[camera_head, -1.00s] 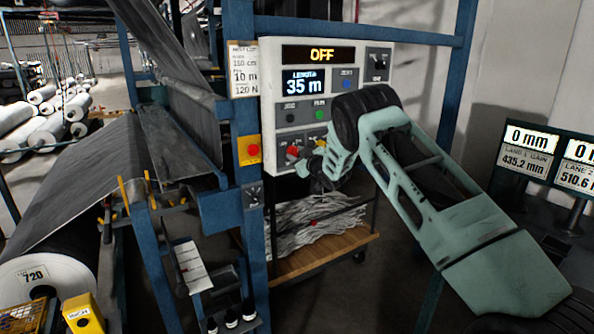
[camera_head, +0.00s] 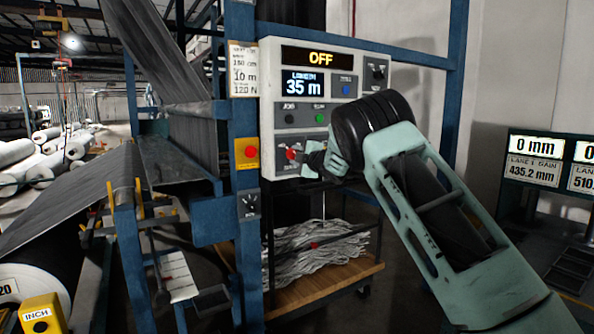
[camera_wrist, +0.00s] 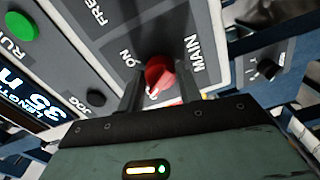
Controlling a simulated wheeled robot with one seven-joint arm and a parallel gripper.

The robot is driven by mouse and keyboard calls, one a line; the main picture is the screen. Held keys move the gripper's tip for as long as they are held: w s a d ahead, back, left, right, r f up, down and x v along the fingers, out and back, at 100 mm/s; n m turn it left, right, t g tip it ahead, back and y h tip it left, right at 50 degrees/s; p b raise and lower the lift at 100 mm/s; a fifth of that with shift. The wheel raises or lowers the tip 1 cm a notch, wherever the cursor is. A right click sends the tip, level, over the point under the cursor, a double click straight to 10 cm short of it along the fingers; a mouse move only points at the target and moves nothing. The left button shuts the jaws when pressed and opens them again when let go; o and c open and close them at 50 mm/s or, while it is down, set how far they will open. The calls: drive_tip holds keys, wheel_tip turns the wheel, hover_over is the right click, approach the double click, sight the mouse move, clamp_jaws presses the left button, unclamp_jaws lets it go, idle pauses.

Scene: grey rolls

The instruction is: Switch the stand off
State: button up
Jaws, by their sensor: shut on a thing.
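The stand's light grey control panel (camera_head: 268,100) is on the blue frame, with an amber sign (camera_head: 307,58) reading OFF and a display (camera_head: 303,85) reading 35 m. A red rotary knob marked MAIN is at the panel's lower part in the head view (camera_head: 291,154) and near the middle of the wrist view (camera_wrist: 160,72). My gripper (camera_wrist: 158,88) is shut on the red knob, one finger on each side. In the head view, my gripper (camera_head: 304,157) reaches the knob from the right.
Left of the panel are a red button on a yellow box (camera_head: 249,152) and a small black switch (camera_head: 249,204). Green (camera_head: 320,118) and blue (camera_head: 346,90) buttons are above the knob. A wooden-decked cart (camera_head: 330,285) with grey scraps stands below. Measuring displays (camera_head: 535,160) stand at right.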

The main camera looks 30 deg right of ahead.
drive_tip(key=shift+n+b, duration=1.1)
drive_tip(key=shift+b, duration=0.15)
drive_tip(key=o, duration=1)
drive_tip(key=shift+s, duration=0.1)
drive_tip(key=s+b, duration=0.1)
drive_tip(key=s, duration=0.4)
drive_tip(key=s+b, duration=0.1)
drive_tip(key=s, duration=0.5)
drive_tip(key=s+b, duration=0.2)
drive_tip(key=s, duration=0.4)
drive_tip(key=shift+d, duration=0.25)
